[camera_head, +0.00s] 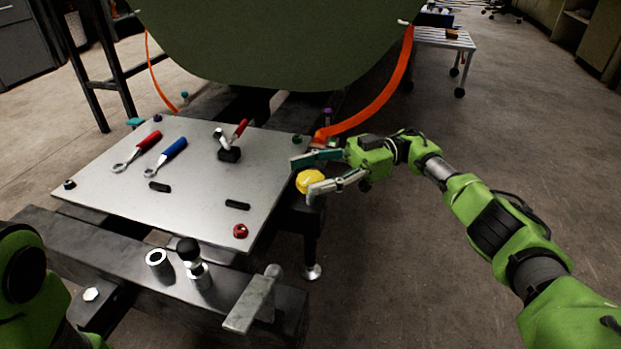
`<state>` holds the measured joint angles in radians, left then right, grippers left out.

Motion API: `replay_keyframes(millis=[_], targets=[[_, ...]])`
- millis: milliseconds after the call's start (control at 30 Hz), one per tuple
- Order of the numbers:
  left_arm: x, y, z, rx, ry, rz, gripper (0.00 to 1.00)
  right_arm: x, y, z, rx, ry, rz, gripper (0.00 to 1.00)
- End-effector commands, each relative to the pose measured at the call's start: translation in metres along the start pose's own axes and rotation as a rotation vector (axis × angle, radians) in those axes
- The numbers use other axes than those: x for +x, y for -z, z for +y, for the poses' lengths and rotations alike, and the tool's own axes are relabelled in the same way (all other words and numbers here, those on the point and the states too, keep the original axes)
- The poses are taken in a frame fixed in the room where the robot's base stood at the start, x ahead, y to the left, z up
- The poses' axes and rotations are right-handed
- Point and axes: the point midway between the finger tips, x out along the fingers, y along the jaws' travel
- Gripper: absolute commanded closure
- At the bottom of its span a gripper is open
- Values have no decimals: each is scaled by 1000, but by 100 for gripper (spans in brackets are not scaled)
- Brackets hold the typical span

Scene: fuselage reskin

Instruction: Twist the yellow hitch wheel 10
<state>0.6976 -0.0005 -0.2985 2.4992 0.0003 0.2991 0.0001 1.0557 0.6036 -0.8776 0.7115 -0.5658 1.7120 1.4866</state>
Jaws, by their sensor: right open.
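The yellow hitch wheel (310,181) sits at the right edge of the metal plate, above a dark support. My right gripper (300,176) reaches in from the right with its fingers apart. One finger lies behind the wheel and the other at its near right side, so the wheel shows between them. I cannot tell whether either finger touches it. Part of my left arm shows at the lower left corner, but its gripper is out of view.
The metal plate (200,200) carries a red-handled wrench (140,147), a blue-handled wrench (168,156), a red-handled clamp (232,142) and a red knob (240,231). An orange strap (386,98) rises behind the wheel to the green fuselage (280,40). Open floor lies to the right.

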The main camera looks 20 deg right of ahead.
Motion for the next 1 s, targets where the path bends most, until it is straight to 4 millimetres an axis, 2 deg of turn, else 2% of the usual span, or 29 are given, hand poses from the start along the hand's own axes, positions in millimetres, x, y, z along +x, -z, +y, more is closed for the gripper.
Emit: replay_keyframes(millis=[200,433,600,867,1000], targets=[[0,1,0,-1,-1,3,100,0,45,0,-5,2,0,44],[0,1,1,-1,-2,4,100,1,78,0,-3,2,0,44],[1,1,1,-1,-2,4,100,1,86,0,0,2,1,44],[1,1,1,-1,-2,4,100,2,85,0,0,2,1,44],[4,-4,-1,-2,1,-5,100,16,82,-3,-12,16,22,44]])
